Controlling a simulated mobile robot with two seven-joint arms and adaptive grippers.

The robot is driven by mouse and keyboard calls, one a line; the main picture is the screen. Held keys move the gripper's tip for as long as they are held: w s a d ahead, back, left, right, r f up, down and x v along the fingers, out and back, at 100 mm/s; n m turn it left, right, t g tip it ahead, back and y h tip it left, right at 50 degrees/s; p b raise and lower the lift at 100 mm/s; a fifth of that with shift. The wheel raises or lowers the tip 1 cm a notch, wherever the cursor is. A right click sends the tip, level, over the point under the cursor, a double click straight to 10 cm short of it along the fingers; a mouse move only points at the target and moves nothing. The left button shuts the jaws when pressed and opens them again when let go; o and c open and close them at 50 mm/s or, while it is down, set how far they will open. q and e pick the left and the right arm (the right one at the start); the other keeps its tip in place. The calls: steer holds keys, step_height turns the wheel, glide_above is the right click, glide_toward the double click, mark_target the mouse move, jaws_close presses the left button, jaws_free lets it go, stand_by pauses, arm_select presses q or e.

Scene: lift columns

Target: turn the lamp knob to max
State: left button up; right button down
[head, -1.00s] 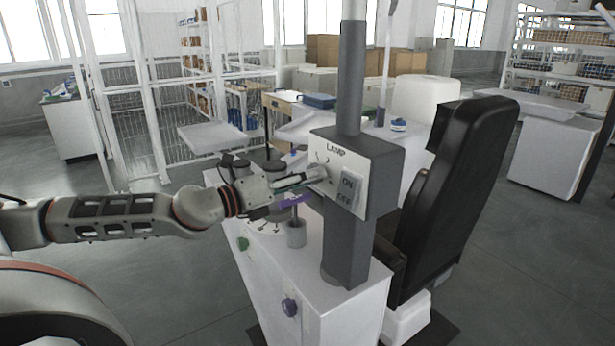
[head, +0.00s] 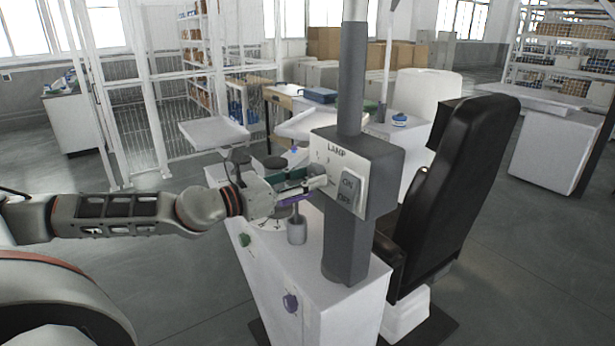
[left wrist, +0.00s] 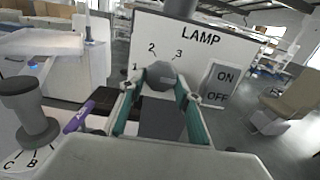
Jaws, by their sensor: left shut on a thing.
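The lamp box (head: 378,168) is a grey box on a grey column, with a white face reading LAMP. Its knob (left wrist: 161,76) is grey and sits beside the numbers 1, 2 and 3 in the left wrist view; which number it points to I cannot tell. My left gripper (head: 312,187) reaches in from the left, against the face. In the left wrist view its teal-lined fingers (left wrist: 160,98) lie on both sides of the knob, shut on it. In the head view the gripper mostly hides the knob. My right gripper is not in view.
An ON/OFF rocker switch (head: 348,190) is just right of the knob. A black chair (head: 465,180) is close on the right.

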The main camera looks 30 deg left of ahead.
mark_target(312, 176)
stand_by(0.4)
arm_select(q)
steer(key=o, duration=1.1)
steer(key=shift+c, duration=0.2)
steer(key=shift+s+a+f, duration=0.15)
steer(key=shift+s+a, duration=0.45)
steer(key=shift+s, duration=0.8)
steer(key=shift+v, duration=2.25)
